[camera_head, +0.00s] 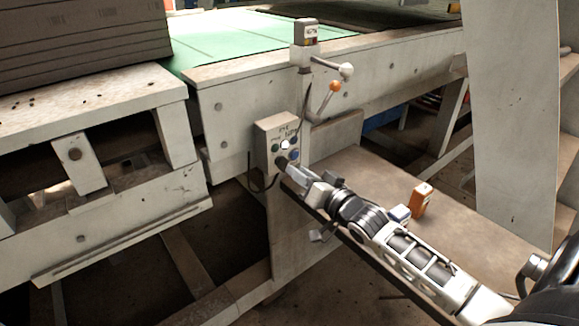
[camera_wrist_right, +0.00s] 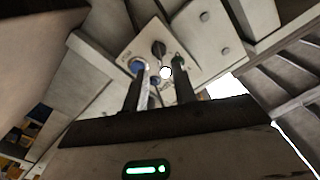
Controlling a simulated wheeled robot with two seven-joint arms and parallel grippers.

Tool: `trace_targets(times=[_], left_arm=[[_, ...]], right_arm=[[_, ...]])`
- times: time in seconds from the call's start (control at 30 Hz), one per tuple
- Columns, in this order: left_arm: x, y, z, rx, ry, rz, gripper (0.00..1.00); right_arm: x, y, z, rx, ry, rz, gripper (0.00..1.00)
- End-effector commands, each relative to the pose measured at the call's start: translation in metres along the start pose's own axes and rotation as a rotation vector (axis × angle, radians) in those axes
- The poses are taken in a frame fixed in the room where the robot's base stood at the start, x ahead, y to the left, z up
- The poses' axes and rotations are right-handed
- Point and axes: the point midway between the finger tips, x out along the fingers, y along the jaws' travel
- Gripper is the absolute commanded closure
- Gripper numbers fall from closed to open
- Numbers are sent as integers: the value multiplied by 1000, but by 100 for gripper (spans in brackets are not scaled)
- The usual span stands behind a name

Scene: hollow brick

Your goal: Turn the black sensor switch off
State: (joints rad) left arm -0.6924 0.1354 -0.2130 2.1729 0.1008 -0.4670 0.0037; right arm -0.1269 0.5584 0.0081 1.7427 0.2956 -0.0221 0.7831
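A grey control box (camera_head: 277,138) is fixed to a post at the side of the conveyor frame. A black switch knob (camera_head: 281,161) sits low on its face, with small coloured buttons and a lit white one above it. In the right wrist view the black switch (camera_wrist_right: 158,48) shows beyond the fingertips, roughly in line with the gap between them. My right gripper (camera_head: 288,171) is right at the box; its fingers stand apart in the wrist view (camera_wrist_right: 161,72), with nothing seen gripped. Whether a finger touches the box is unclear. My left gripper is not in view.
An orange block (camera_head: 421,199) stands on the brown ledge (camera_head: 380,170) beside my right arm. A grey upright (camera_head: 510,120) stands at right.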

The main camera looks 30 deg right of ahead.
Motion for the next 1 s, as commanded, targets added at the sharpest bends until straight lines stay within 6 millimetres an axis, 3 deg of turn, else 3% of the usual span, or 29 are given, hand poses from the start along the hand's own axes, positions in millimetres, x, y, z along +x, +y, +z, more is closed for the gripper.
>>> trace_targets(times=[0.1, 0.3, 0.67, 0.77, 1.0], left_arm=[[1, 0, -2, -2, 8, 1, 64], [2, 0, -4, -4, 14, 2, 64], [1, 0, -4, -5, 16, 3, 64], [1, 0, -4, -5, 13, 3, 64], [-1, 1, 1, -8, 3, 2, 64]], right_arm=[[22, 0, 0, -1, 1, 0, 73], [42, 0, 1, -1, -1, 1, 73], [46, 0, 1, 0, -2, 1, 73], [46, 0, 1, 0, -2, 1, 100], [46, 0, 1, -3, -2, 1, 100]])
